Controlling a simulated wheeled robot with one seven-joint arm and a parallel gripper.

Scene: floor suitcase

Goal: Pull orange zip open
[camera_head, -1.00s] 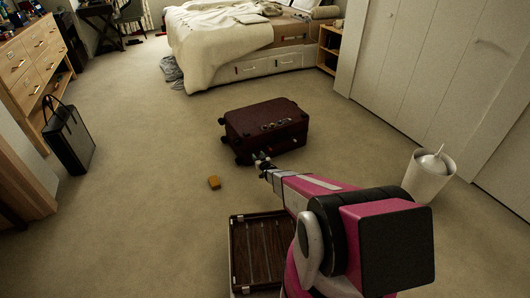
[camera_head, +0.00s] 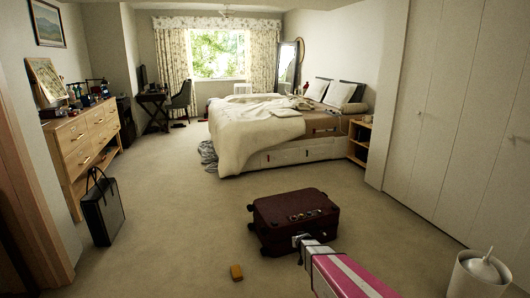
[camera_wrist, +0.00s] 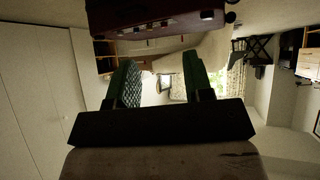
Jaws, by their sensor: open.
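A dark maroon suitcase (camera_head: 291,217) lies flat on the carpet, with small details along its near upper edge. I cannot make out an orange zip on it. My gripper (camera_head: 300,240) is at the suitcase's near side in the head view; whether it touches cannot be told. In the wrist view, which is upside down, my gripper (camera_wrist: 163,85) shows two green fingers wide apart with nothing between them. The suitcase (camera_wrist: 155,18) fills the top of that view, beyond the fingertips.
A black bag (camera_head: 101,210) stands by the wooden dresser (camera_head: 85,140). A bed (camera_head: 262,130) is behind, closet doors (camera_head: 450,110) and a white bin (camera_head: 478,275) at right. Carpet left of the suitcase is clear.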

